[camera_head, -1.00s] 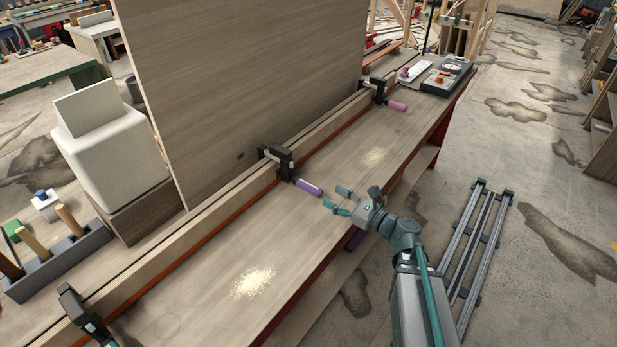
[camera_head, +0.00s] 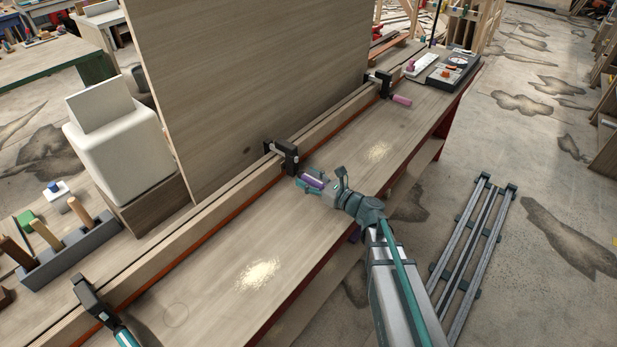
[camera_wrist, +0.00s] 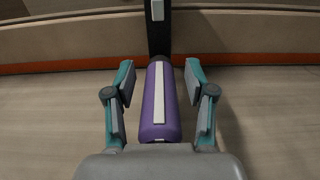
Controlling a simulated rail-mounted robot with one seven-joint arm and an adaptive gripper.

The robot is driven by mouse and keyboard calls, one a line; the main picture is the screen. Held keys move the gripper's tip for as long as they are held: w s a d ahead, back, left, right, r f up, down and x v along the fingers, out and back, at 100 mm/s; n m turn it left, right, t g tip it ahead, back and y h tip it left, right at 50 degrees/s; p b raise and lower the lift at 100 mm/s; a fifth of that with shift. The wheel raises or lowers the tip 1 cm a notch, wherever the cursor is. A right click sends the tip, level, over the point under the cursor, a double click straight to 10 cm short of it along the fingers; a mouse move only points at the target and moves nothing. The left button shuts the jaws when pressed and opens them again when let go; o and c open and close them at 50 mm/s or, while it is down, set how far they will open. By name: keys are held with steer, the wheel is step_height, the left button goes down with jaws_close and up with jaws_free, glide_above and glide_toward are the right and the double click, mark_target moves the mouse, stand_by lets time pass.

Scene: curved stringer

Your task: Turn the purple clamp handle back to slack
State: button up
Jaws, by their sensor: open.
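The purple clamp handle (camera_wrist: 160,105), with a pale stripe along it, lies between the two open fingers of my gripper (camera_wrist: 160,95) in the wrist view. A gap shows on each side, so the fingers do not grip it. In the head view the purple handle (camera_head: 312,181) is partly hidden by my gripper (camera_head: 322,183). The handle joins the black middle clamp (camera_head: 282,153), which sits on the long wooden rail against the upright panel.
A pink-handled clamp (camera_head: 381,84) stands farther back on the rail, and a teal-handled clamp (camera_head: 95,305) at the front left. A tool block (camera_head: 65,250) stands at the left.

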jaws_close()
stand_by(0.3)
steer(key=shift+f+b, duration=0.15)
steer(key=shift+b, duration=0.25)
steer(key=shift+n+b, duration=0.4)
steer(key=shift+b, duration=0.05)
steer(key=shift+a+n+b, duration=0.1)
steer(key=shift+n+b, duration=0.3)
steer(key=shift+b, duration=0.15)
jaws_free()
